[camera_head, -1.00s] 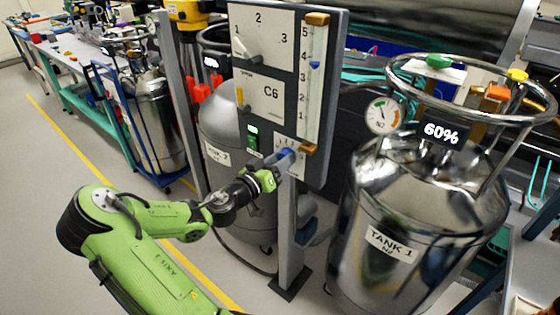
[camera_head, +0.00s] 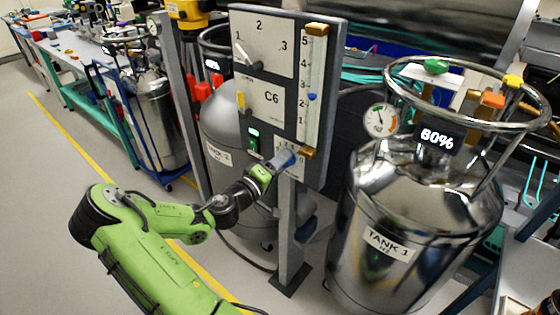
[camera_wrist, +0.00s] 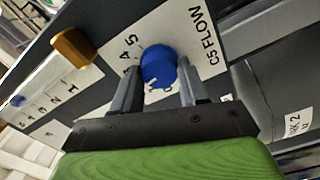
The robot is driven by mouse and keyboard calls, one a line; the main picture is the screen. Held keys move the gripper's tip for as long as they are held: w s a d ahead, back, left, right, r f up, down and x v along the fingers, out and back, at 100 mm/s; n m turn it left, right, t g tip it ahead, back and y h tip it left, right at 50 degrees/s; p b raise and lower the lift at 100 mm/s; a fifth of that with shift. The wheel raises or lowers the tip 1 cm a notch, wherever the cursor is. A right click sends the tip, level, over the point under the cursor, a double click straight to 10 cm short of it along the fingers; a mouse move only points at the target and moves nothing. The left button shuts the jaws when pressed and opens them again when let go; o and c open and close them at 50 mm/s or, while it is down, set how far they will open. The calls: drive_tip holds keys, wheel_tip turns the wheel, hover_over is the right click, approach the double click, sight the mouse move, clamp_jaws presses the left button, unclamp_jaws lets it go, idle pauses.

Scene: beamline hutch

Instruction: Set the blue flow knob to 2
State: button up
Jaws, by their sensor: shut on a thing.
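The blue flow knob (camera_wrist: 158,62) is a round knob on a white plate (camera_wrist: 208,32) marked C5 FLOW, with 4 and 5 visible beside it. My gripper (camera_wrist: 160,80) is shut on the knob, one finger on each side. Its white mark shows near the lower rim; the digit it points at is partly hidden. In the head view, my gripper (camera_head: 272,167) reaches the knob (camera_head: 287,158) low on the grey panel. Above it, the blue marker (camera_head: 312,97) on the vertical 1-to-5 scale (camera_head: 316,72) stands between 3 and 2, nearer 2.
The panel (camera_head: 333,105) also carries a 1-2-3 selector (camera_head: 248,60), a C6 plate (camera_head: 270,98) and a green-lit switch (camera_head: 253,140). Shiny Tank 1 (camera_head: 410,215) stands close on the right, and a grey Tank 2 (camera_head: 222,120) is behind the post. Floor at left is clear.

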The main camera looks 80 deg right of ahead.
drive_tip(key=shift+n, duration=0.6)
drive_tip(key=o, duration=1.1)
drive_tip(key=shift+c, duration=0.2)
drive_tip(key=p+v, duration=0.1)
drive_tip(key=v, duration=1.4)
drive_tip(key=shift+w+a, duration=0.25)
drive_tip(key=shift+a, duration=0.1)
